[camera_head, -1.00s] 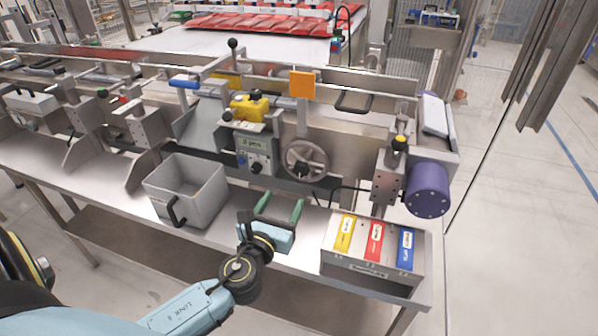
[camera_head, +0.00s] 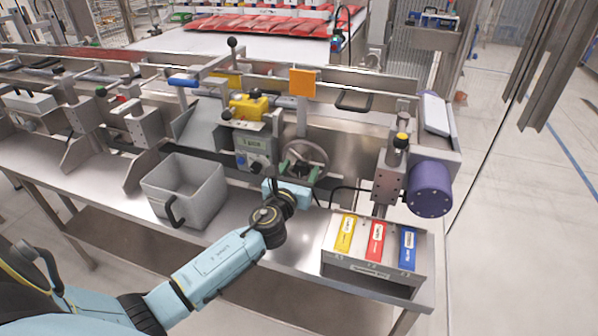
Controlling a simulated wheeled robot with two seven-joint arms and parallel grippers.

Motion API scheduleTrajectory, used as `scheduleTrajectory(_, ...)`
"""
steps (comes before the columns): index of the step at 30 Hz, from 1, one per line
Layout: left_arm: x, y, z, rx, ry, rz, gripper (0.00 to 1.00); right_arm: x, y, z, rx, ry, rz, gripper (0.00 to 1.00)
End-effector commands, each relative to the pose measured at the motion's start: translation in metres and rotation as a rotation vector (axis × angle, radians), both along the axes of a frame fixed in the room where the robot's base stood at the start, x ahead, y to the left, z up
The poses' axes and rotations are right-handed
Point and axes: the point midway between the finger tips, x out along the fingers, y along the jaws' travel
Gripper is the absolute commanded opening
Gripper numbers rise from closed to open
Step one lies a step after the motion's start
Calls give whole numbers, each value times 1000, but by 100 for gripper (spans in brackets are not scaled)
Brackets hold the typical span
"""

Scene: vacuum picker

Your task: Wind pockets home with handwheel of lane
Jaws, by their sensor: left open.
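The grey spoked handwheel (camera_head: 326,156) stands on the front of the lane unit, below the orange plate (camera_head: 302,83). My left gripper (camera_head: 300,170) is at the handwheel, its green fingers apart on either side of the wheel's lower middle. The gripper and its blue body hide the lower part of the wheel, and I cannot tell whether the fingers touch it. A control box (camera_head: 250,152) with a small green display sits just left of the wheel. The lane's pockets cannot be made out clearly. My right gripper is not in view.
A grey open bin (camera_head: 187,190) stands on the bench left of my arm. A box with yellow, red and blue labelled tags (camera_head: 375,240) stands at the bench's right front. A purple cylinder (camera_head: 428,190) juts out at the right.

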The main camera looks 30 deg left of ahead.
Motion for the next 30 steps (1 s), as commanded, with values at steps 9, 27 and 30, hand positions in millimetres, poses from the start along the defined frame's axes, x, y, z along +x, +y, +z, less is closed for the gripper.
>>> scheduleTrajectory(9,0,0,0,0,0,0,34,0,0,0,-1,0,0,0)
scheduleTrajectory(27,-1,0,0,-117,-28,0,17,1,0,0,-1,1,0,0)
scheduleTrajectory(30,-1,0,0,-189,-45,-1,17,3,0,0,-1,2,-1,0)
